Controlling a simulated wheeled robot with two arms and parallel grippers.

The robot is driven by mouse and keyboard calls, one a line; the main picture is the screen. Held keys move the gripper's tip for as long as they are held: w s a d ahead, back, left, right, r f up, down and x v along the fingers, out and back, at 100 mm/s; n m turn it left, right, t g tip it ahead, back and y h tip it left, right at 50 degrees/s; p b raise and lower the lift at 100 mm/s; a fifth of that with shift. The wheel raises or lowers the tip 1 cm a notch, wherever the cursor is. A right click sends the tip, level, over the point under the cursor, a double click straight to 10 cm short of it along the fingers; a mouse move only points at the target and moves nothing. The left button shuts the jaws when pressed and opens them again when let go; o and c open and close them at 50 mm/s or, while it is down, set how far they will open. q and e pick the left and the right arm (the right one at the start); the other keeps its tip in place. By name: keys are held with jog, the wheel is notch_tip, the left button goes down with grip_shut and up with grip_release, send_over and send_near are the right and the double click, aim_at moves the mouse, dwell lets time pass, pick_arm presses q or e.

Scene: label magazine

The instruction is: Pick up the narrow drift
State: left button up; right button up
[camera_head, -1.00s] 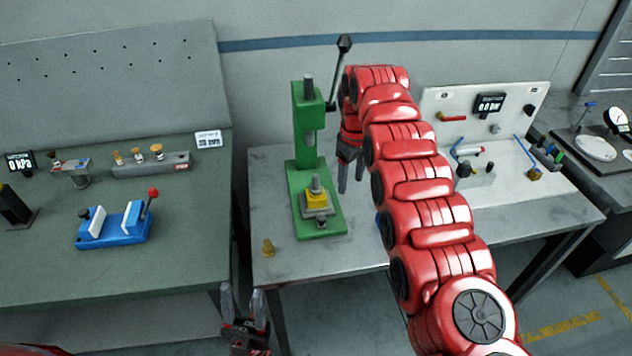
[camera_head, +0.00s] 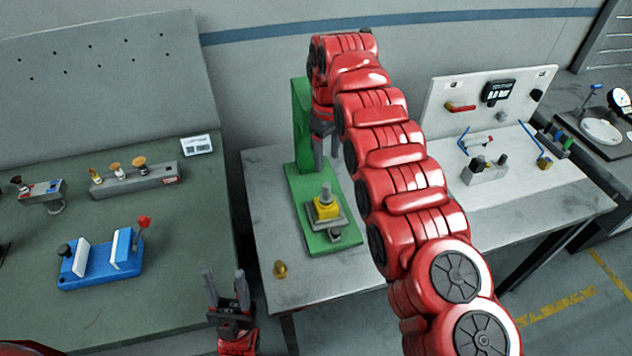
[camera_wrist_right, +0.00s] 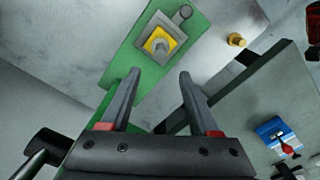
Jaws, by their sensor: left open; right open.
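A grey rack (camera_head: 150,184) on the left bench holds three upright pieces with brass or brown tops, the leftmost (camera_head: 96,174) looking slimmest; I cannot tell for sure which is the narrow drift. A small brass piece (camera_head: 280,269) stands alone near the front of the middle table, also in the right wrist view (camera_wrist_right: 237,40). My right gripper (camera_head: 327,152) is open and empty beside the green press (camera_head: 300,110), above its base, partly hidden by my arm. In the right wrist view its fingers (camera_wrist_right: 160,78) are apart. My left gripper (camera_head: 225,275) is open, between bench and table.
A yellow block (camera_head: 325,209) with a grey pin sits on the press base. A blue vise (camera_head: 100,262) with a red-knobbed lever stands on the left bench. A white panel station (camera_head: 485,105) is at right. The middle table's front left is mostly clear.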

aim_at(327, 185)
jog(key=shift+s+d+f+b, duration=0.1)
jog(key=shift+d+f+b, duration=0.1)
jog(key=shift+f+b, duration=0.9)
jog(key=shift+f+p, duration=0.2)
jog(key=shift+p, duration=0.2)
jog(key=shift+f+p, duration=0.3)
jog(key=shift+f, duration=0.65)
jog(key=shift+a+f+p, duration=0.1)
jog(key=shift+f+p, duration=0.35)
jog(key=shift+f, duration=0.55)
notch_tip(327, 185, down, 5)
jog(key=shift+r+p, duration=0.15)
jog(key=shift+p, duration=0.75)
jog(key=shift+f, duration=0.25)
grip_shut()
